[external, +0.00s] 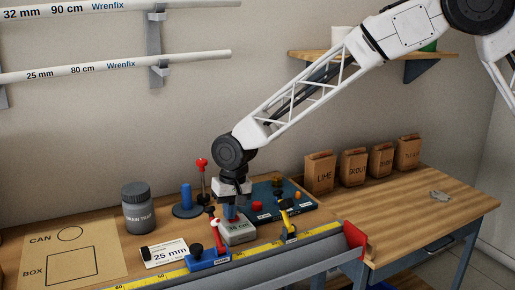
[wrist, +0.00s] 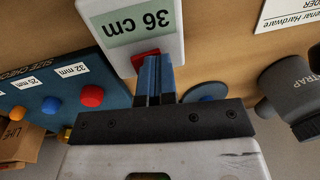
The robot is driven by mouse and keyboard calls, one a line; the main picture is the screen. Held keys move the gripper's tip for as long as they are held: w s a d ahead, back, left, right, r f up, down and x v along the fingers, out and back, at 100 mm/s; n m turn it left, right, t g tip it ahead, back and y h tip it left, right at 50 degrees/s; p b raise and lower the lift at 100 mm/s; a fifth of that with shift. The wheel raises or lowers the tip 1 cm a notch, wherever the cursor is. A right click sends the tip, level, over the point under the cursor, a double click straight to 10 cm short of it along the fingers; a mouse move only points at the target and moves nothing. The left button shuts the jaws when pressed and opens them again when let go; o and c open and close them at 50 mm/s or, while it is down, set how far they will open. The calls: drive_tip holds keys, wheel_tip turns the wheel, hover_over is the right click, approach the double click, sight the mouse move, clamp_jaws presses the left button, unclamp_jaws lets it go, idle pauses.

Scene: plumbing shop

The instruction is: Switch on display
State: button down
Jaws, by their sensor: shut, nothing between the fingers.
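The display is a light grey box on the bench (external: 241,234), standing by the yellow measuring tape. In the wrist view the display (wrist: 172,40) appears upside down, with a green screen reading "36 cm" and a red button (wrist: 145,53) below the text. My gripper (external: 231,216) points down over the display. In the wrist view its blue fingers (wrist: 156,60) are shut together and empty. Their tips overlap part of the red button; I cannot tell whether they touch it.
A blue size-check board (external: 300,212) with coloured knobs lies behind the display. A blue clamp (external: 208,260) and a yellow-handled stop (external: 288,228) flank it along the rail. Paper bags (external: 354,167) line the back right.

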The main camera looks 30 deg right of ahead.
drive_tip(key=shift+d+f, duration=0.1)
drive_tip(key=shift+d, duration=0.1)
drive_tip(key=shift+d+r, duration=0.25)
drive_tip(key=shift+d, duration=0.3)
drive_tip(key=shift+r, duration=0.15)
wheel_tip(320, 180, up, 14)
drive_tip(key=d, duration=0.1)
drive_tip(key=shift+d+f, duration=0.2)
drive_tip(key=shift+d, duration=0.2)
idle(0.4)
drive_tip(key=shift+a, duration=0.75)
